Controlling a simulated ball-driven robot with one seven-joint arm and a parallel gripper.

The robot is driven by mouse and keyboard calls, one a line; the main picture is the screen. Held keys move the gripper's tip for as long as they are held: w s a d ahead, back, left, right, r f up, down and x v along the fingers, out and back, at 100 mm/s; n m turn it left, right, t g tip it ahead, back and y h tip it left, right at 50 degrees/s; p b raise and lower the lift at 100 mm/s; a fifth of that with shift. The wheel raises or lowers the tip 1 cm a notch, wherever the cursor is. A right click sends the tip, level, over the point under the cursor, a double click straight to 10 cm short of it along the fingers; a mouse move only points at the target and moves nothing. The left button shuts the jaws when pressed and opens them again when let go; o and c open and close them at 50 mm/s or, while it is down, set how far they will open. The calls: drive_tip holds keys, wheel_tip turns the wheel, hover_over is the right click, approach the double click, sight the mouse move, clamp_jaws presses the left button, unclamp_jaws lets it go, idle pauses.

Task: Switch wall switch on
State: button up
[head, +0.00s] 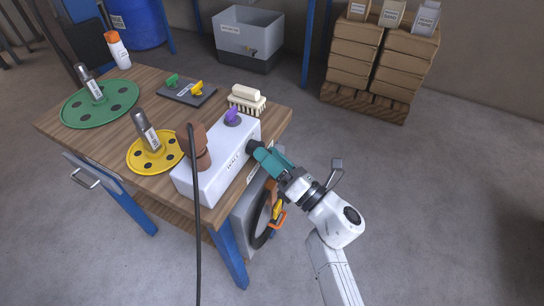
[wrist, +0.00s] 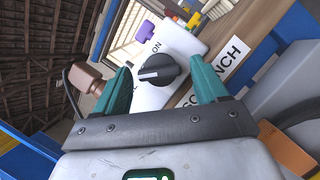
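The switch is a white box (head: 215,165) on the near right edge of the wooden workbench, also in the wrist view (wrist: 185,42). Its black rotary knob (wrist: 157,70) faces my gripper, and shows in the head view (head: 255,146). The knob's white pointer line lies roughly level, toward the left, in the wrist view; "ON" is printed above the knob. My gripper (head: 263,157) has teal fingers; in the wrist view (wrist: 159,68) they are apart, one either side of the knob. I see gaps beside the knob, so no grip shows.
A brown plug (head: 195,145) with a black cable and a purple plug (head: 232,116) sit on the box. The workbench (head: 135,95) carries yellow and green discs, a brush and a tray. Stacked boxes (head: 370,60) stand at the back right. Floor on the right is clear.

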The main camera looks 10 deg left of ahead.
drive_tip(key=c, duration=0.9)
drive_tip(key=shift+r+m+p, duration=0.15)
drive_tip(key=shift+m+p, duration=0.15)
drive_tip(key=shift+p, duration=0.2)
drive_tip(key=shift+d+r+m+g+h+p, duration=0.1)
drive_tip(key=shift+m+g+h+p, duration=0.65)
drive_tip(key=shift+m+p, duration=2.35)
drive_tip(key=shift+a+r+m+g+h+p, duration=0.15)
drive_tip(key=shift+m+g+h+p, duration=0.6)
drive_tip(key=shift+m+p, duration=2.35)
drive_tip(key=shift+d+r+m+g+h+p, duration=0.15)
drive_tip(key=shift+m+h+p, duration=1.45)
drive_tip(key=shift+p, duration=2.6)
drive_tip(key=shift+m+g+y, duration=0.25)
drive_tip(key=shift+m+y, duration=0.25)
drive_tip(key=o, duration=1)
